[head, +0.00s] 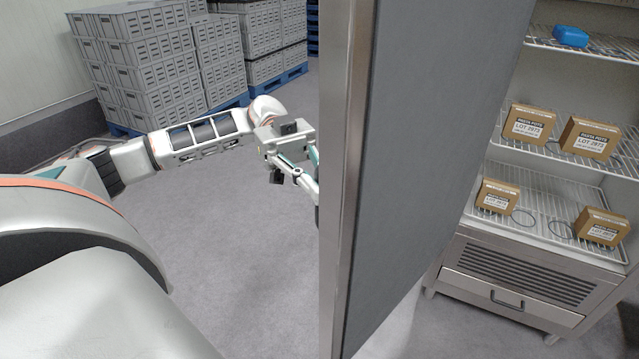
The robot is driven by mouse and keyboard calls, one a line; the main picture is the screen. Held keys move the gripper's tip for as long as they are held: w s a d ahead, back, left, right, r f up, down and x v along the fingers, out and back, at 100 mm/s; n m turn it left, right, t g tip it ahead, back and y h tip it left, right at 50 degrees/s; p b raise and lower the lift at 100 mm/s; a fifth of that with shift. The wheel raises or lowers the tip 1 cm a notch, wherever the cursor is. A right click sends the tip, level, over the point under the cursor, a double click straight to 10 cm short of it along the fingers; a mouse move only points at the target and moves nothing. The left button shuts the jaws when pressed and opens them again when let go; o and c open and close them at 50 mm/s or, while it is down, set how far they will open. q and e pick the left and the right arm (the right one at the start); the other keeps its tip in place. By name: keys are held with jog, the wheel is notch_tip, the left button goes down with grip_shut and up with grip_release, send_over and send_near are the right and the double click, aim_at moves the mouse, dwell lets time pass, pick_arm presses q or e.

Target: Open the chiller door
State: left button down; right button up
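The chiller door (430,150) stands swung open in the middle of the head view, its grey inner face toward the right and its metal edge (345,180) toward me. The chiller's inside shows at the right, with wire shelves (555,205). My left gripper (304,172) is just left of the door's edge, on the door's outer side. Its fingertips go behind the edge, so I cannot tell whether it is open or shut or touches the door. The door handle is hidden. My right gripper is not in view.
Several cardboard boxes (528,124) and a blue item (570,36) sit on the chiller shelves. A vented panel with a small handle (507,300) is below. Stacked grey crates (155,60) on blue pallets (285,80) stand at the back left. The grey floor (250,260) between is clear.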

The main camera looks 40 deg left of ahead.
pick_arm(q)
jog(key=c, duration=2.1)
grip_release()
jog(key=v, duration=1.2)
jog(key=shift+s, duration=0.1)
